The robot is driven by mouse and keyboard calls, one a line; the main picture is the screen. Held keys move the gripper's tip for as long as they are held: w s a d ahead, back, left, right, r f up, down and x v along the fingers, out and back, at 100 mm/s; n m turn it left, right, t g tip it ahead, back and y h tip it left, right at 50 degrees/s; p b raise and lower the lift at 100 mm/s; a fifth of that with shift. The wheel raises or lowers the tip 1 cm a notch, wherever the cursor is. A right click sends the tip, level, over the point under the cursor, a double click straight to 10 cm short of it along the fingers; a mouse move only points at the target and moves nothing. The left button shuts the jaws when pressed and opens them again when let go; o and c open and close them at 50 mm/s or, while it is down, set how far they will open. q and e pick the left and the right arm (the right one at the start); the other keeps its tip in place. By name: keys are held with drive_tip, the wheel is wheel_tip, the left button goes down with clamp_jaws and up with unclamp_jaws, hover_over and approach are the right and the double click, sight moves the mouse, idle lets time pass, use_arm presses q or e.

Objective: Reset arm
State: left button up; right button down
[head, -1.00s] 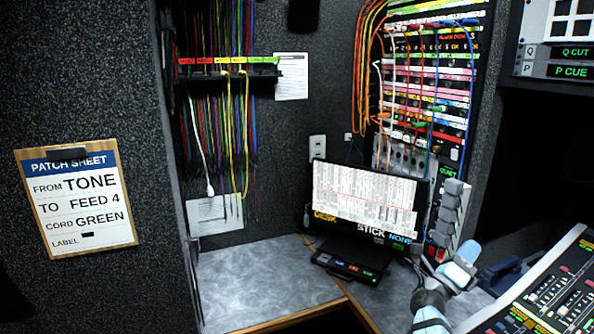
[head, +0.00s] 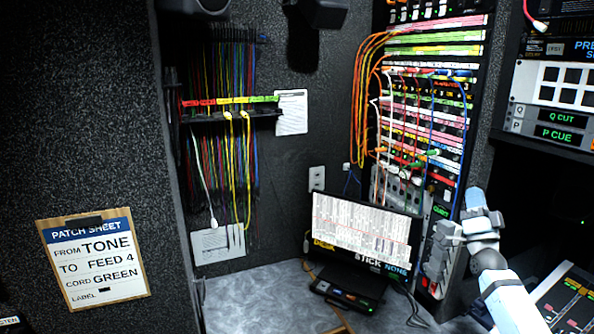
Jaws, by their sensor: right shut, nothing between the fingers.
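My right arm rises from the lower right of the head view. Its white and pale blue end, with my right gripper (head: 476,198), is up in front of the rack's lower right edge, right of the monitor. The gripper is shut and holds nothing; its fingertips are small and hard to make out. My left gripper is out of view.
A monitor (head: 361,232) stands on the grey desk (head: 262,290). Grey blocks (head: 437,262) sit close to my right arm. The patch bay (head: 432,100) carries several cords. A control panel (head: 568,300) is at lower right. A patch sheet clipboard (head: 95,262) hangs at left.

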drive_tip(key=w+f+n+g, duration=0.4)
drive_tip(key=f+n+g, duration=0.65)
drive_tip(key=f, duration=0.35)
drive_tip(key=s+a+f+n, duration=0.1)
drive_tip(key=s+a+f, duration=0.25)
drive_tip(key=f, duration=0.25)
drive_tip(key=s+a+f+n, duration=0.1)
drive_tip(key=s+a+f, duration=0.1)
drive_tip(key=s+f, duration=0.35)
drive_tip(key=s+a+f+g+y, duration=0.1)
drive_tip(key=s+a+f, duration=0.5)
drive_tip(key=s, duration=0.7)
drive_tip(key=s+a+f+g+y, duration=0.1)
drive_tip(key=s+a+f, duration=0.5)
drive_tip(key=s, duration=0.7)
drive_tip(key=s+a+f+m+g+y, duration=0.1)
drive_tip(key=s+a+f, duration=0.5)
drive_tip(key=s, duration=0.7)
drive_tip(key=g+y, duration=0.1)
drive_tip(key=g, duration=0.1)
drive_tip(key=shift+s+f+g, duration=0.15)
drive_tip(key=shift+s+g, duration=0.1)
drive_tip(key=shift+g, duration=0.1)
